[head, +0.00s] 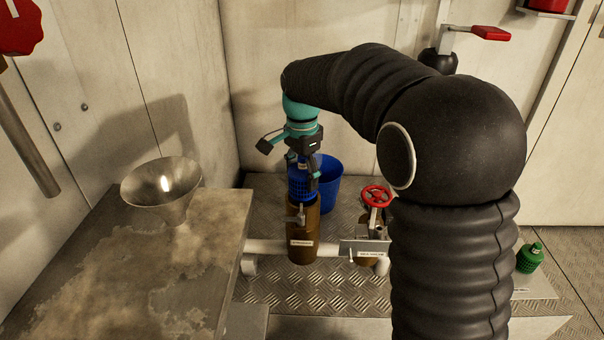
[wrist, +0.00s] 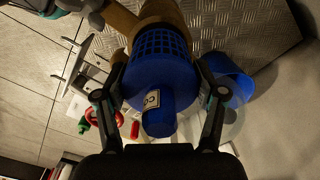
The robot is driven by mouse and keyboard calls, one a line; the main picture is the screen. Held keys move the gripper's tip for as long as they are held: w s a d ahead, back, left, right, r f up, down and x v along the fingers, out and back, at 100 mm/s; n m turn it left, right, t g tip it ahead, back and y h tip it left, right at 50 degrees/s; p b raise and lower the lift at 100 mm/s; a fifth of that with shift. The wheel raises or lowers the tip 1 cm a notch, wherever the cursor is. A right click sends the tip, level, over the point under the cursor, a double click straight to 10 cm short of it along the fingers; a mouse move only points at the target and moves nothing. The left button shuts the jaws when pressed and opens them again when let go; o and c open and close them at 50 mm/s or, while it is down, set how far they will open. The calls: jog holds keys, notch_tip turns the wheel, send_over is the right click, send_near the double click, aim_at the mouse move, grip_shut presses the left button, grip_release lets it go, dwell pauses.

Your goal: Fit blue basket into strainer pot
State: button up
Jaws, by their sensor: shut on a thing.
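The blue basket (head: 299,184) has a mesh body and a labelled knob on top. It also shows large in the wrist view (wrist: 160,80). My gripper (head: 302,168) is shut on it from above, with one finger on each side. The brown strainer pot (head: 302,235) stands upright on a white pipe, directly below the basket. In the head view the basket's lower end is at the pot's mouth. In the wrist view the pot (wrist: 160,12) shows beyond the basket's mesh. I cannot tell whether the basket's lower end is inside the rim, as the rim is partly hidden.
A blue bucket (head: 330,184) stands just behind the pot. A red-wheeled valve (head: 376,196) is to its right. A metal funnel (head: 163,185) sits on the worn bench (head: 120,265) at left.

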aim_at(302, 191)
jog(key=shift+f+b, duration=1.25)
jog(key=shift+f, duration=1.3)
dwell(0.5)
jog(key=o, duration=1)
jog(key=shift+o, duration=0.2)
notch_tip(302, 191, up, 12)
